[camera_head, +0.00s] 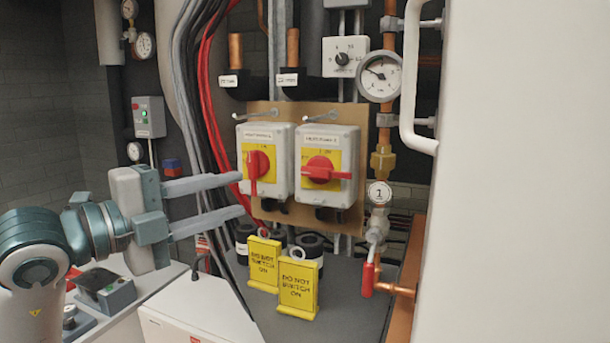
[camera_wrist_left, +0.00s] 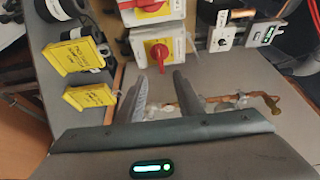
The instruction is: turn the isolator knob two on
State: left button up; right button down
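Two grey isolator boxes with yellow plates hang side by side on a brown board (camera_head: 268,108). The left isolator (camera_head: 283,150) has its red knob (camera_head: 257,172) upright. The right isolator (camera_head: 346,140) has its red knob (camera_head: 322,171) lying sideways. The printed labels are too small to read surely, so I cannot tell which is number two. My left gripper (camera_head: 244,194) is open and empty, its fingers apart at the left isolator's left edge in the head view. In the wrist view the open fingers (camera_wrist_left: 160,76) point towards a red knob (camera_wrist_left: 160,54), with a visible gap. My right gripper is not in view.
Two yellow "do not switch on" tags (camera_head: 264,262) (camera_head: 298,284) stand below the isolators. Cables (camera_head: 207,100) run behind my left fingers. A gauge (camera_head: 380,76), copper pipes and a red-handled valve (camera_head: 368,279) are at right. A white panel (camera_head: 530,180) with a handle fills the far right.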

aim_at(312, 174)
pick_arm(q)
jog(key=p+x, duration=0.6)
jog(key=x, duration=0.9)
jog(key=shift+w+d, duration=0.15)
jog(key=shift+d, duration=0.05)
jog(key=shift+p+x, duration=0.5)
jog(key=shift+x, duration=0.25)
jog(key=shift+f, duration=0.1)
grip_shut()
